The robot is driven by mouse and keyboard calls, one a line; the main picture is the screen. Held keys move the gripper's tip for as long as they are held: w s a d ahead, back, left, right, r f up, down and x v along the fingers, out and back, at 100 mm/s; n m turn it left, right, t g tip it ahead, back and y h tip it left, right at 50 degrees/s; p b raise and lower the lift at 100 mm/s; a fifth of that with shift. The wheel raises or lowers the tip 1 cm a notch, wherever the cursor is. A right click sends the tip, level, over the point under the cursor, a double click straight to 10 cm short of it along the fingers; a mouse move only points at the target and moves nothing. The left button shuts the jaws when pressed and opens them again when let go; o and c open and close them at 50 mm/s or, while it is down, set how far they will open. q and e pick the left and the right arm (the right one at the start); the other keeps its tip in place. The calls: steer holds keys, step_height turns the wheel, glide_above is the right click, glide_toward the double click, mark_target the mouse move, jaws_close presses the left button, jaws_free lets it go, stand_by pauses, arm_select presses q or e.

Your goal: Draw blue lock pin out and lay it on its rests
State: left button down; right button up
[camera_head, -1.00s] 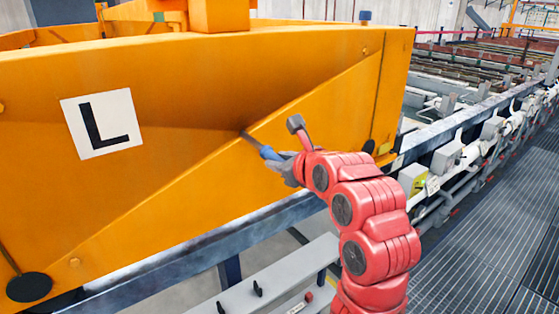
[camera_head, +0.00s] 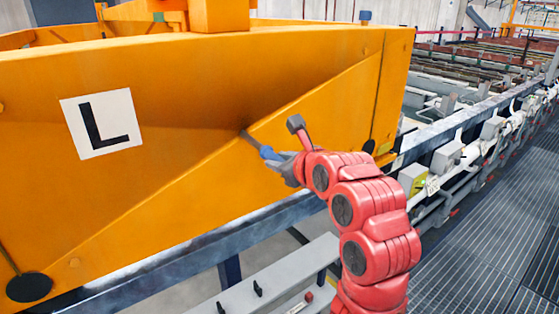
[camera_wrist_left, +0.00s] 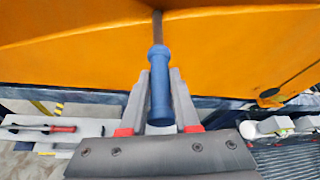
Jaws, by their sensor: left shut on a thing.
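The blue lock pin (camera_head: 268,153) has a blue handle and a thin grey shaft, and the shaft's far end meets the sloping face of the orange panel (camera_head: 210,110). Its handle also shows upright in the middle of the left wrist view (camera_wrist_left: 160,84), with the shaft running up to the orange surface. My left gripper (camera_head: 283,165) is shut on the handle, with one grey finger on each side (camera_wrist_left: 159,100). How deep the shaft sits is hidden. Two small black upright rests stand on the grey bench (camera_head: 285,275) below. My right gripper is not in view.
A red-ended tool (camera_head: 308,297) lies on the bench, and a red-handled one shows in the wrist view (camera_wrist_left: 62,129). A dark blue rail (camera_head: 190,255) runs under the orange panel. Grey grating floor (camera_head: 485,230) is clear at right.

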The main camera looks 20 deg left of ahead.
arm_select(q)
steer(key=shift+s+d+b, duration=0.15)
steer(key=shift+d+b, duration=0.1)
steer(key=shift+b, duration=0.05)
steer(key=shift+s+d+b, duration=0.9)
steer(key=shift+s+d, duration=0.15)
steer(key=shift+d, duration=0.3)
steer(key=c, duration=0.6)
jaws_free()
